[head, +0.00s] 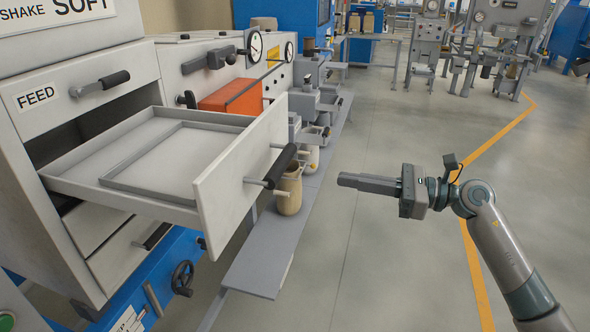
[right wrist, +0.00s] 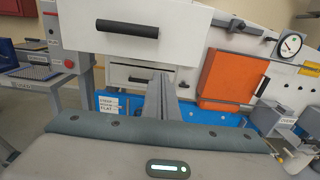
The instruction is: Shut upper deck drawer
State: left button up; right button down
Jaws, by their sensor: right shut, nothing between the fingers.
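A drawer with a white front (head: 232,178) and a black bar handle (head: 280,166) stands pulled far out of the cabinet, below the panel marked FEED. Its grey tray (head: 150,160) looks empty, with a raised inner frame. In the right wrist view its front (right wrist: 185,28) and handle (right wrist: 127,29) show at the top. My right gripper (head: 341,180) is shut and empty, out in front of the drawer and to the right of its handle, apart from it. Its fingers (right wrist: 160,82) point toward the cabinet in the wrist view. My left gripper is not in view.
A panel marked FEED (head: 50,91) with its own handle sits above the drawer. Another drawer (head: 125,250) is below. Beige jars (head: 290,190) stand on a grey shelf (head: 268,255) near the handle. An orange box (head: 232,97) lies behind.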

jog(key=p+x, duration=0.7)
jog(key=x, duration=0.7)
jog(key=shift+p, duration=0.35)
jog(key=shift+w+f, duration=0.1)
